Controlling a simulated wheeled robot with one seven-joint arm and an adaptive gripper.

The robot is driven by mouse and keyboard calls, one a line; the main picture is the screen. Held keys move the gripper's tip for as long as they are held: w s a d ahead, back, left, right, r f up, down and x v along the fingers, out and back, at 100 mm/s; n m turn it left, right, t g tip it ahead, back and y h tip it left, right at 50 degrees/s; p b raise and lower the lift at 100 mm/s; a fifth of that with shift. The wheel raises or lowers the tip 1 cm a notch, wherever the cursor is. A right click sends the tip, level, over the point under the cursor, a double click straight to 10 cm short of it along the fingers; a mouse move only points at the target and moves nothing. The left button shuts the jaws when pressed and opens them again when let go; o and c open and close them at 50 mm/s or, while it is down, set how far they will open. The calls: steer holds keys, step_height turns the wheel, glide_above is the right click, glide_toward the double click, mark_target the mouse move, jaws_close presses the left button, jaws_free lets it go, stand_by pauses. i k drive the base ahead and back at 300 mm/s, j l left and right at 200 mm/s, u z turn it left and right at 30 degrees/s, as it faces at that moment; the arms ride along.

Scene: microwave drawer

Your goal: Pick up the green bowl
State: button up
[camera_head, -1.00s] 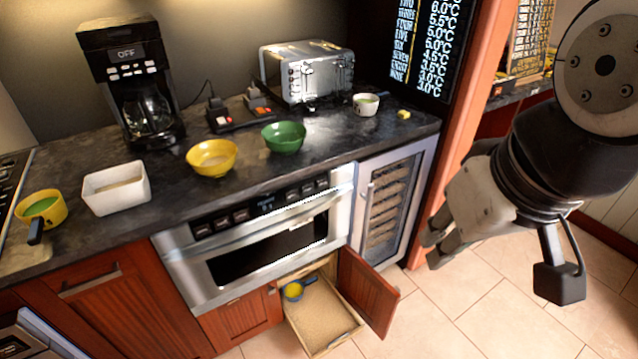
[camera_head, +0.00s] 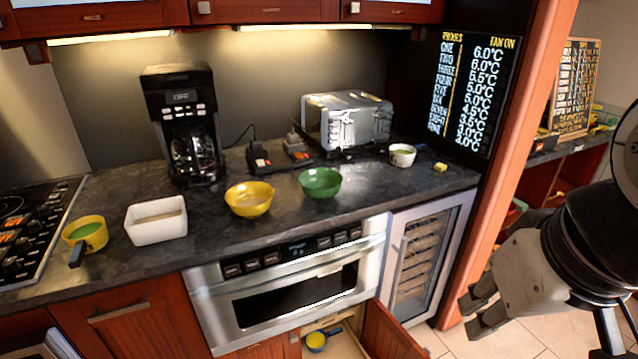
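The green bowl (camera_head: 320,183) stands upright on the dark countertop, above the steel microwave and just right of a yellow bowl. It looks empty. My gripper (camera_head: 476,314) is at the lower right, in front of the wine cooler side and well away from the bowl. Its two fingers are apart with nothing between them.
On the counter (camera_head: 290,222) are the yellow bowl (camera_head: 249,199), a white container (camera_head: 156,220), a yellow pan (camera_head: 86,234), a coffee maker (camera_head: 184,125), a toaster (camera_head: 346,121) and a white cup (camera_head: 402,155). An open drawer (camera_head: 335,346) and cabinet door (camera_head: 390,335) stick out below the microwave (camera_head: 290,285).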

mark_target(320, 185)
steer(key=i+j, duration=0.2)
steer(key=j, duration=0.25)
steer(key=i+j, duration=0.2)
steer(key=j, duration=0.2)
steer(key=i+j, duration=0.25)
steer(key=j, duration=0.2)
steer(key=i+j, duration=0.2)
steer(key=j, duration=0.25)
steer(key=i+j+u, duration=0.1)
steer(key=j, duration=0.3)
steer(key=i, duration=0.1)
